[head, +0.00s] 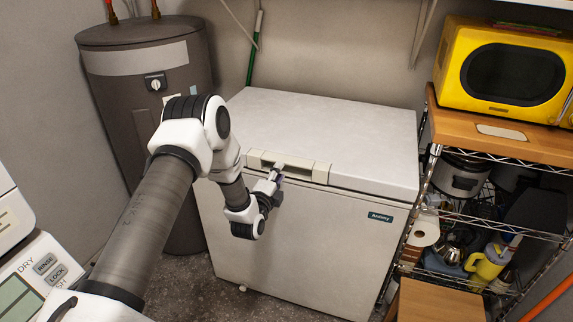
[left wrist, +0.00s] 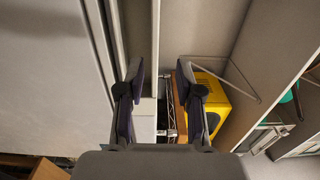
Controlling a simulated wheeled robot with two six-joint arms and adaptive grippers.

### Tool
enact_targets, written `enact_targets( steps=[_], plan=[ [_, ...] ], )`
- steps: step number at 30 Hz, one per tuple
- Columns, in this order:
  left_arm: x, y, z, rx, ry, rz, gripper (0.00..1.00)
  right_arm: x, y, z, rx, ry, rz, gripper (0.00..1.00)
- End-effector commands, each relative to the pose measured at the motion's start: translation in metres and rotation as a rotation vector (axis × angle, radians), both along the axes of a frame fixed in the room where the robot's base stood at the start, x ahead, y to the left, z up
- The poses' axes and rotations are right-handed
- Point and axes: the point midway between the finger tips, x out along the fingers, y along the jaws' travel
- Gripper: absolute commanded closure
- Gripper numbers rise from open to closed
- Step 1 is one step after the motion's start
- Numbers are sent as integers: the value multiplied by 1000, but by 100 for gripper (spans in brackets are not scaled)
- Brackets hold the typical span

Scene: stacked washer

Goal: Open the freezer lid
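The white chest freezer (head: 300,240) stands against the back wall. Its flat lid (head: 330,125) is shut, with no gap visible along the front. A pale handle (head: 318,172) with a recess sits at the lid's front edge. My left gripper (head: 278,171) is at the handle, in front of its recess. In the left wrist view the gripper (left wrist: 160,72) has its two fingers apart, with one finger over the handle strip (left wrist: 148,40) and the lid edge lying between them. I cannot tell whether they touch. My right gripper is not in view.
A grey water heater (head: 135,75) stands left of the freezer. A wire shelf (head: 470,215) with a yellow microwave (head: 505,75) on top stands close on the right. A green stick (head: 255,50) leans behind the freezer. A washer panel (head: 45,275) is at lower left.

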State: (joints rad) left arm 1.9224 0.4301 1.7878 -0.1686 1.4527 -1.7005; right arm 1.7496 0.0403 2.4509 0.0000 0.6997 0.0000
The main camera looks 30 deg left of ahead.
Motion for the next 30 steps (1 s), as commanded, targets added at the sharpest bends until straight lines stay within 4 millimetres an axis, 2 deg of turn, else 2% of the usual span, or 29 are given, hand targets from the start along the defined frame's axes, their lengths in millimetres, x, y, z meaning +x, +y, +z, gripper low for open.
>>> enact_targets(
  steps=[9,13,19,22,30],
  plan=[
    [55,12,-1,-3,4,-2,65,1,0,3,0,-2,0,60],
    [64,14,-2,-6,7,-2,65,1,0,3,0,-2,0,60],
    [64,14,-2,-7,8,-3,65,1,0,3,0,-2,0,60],
    [64,14,-2,-7,8,-3,100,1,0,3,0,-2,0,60],
    [64,13,-1,-7,10,-3,100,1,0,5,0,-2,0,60]
  ],
)
